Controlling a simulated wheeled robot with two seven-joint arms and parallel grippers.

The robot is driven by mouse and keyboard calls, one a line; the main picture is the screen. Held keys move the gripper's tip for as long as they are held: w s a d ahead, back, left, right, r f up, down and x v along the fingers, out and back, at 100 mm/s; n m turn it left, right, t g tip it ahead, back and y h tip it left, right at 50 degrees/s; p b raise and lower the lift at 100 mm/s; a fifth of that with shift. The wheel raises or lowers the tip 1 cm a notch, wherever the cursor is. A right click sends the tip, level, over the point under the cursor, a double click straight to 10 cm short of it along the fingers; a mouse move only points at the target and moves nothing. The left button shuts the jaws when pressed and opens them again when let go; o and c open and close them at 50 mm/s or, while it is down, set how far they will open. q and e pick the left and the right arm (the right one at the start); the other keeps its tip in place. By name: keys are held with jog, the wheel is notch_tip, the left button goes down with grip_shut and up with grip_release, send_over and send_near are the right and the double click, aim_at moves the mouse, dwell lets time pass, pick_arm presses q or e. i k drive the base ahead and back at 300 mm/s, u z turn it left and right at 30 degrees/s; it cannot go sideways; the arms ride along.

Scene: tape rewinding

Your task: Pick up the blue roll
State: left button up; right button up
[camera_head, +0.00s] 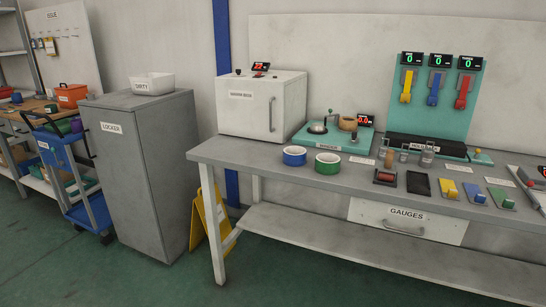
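The blue roll (294,160) is a short, wide ring with a pale inside. It lies flat on the left part of the grey workbench (245,155), near the front edge. A similar green roll (328,168) lies just to its right. Neither of my grippers shows in the head view, and nothing is holding the blue roll.
Behind the rolls are a white box (240,118) with a handle and a teal device (333,137). Several small tools and coloured blocks lie to the right. A grey locker (130,175) and a yellow floor sign (205,215) stand left. The bench's left end is clear.

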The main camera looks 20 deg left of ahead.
aim_at(292, 156)
jog(key=u, duration=1.8)
jog(key=i, duration=2.5)
jog(key=z, duration=2.95)
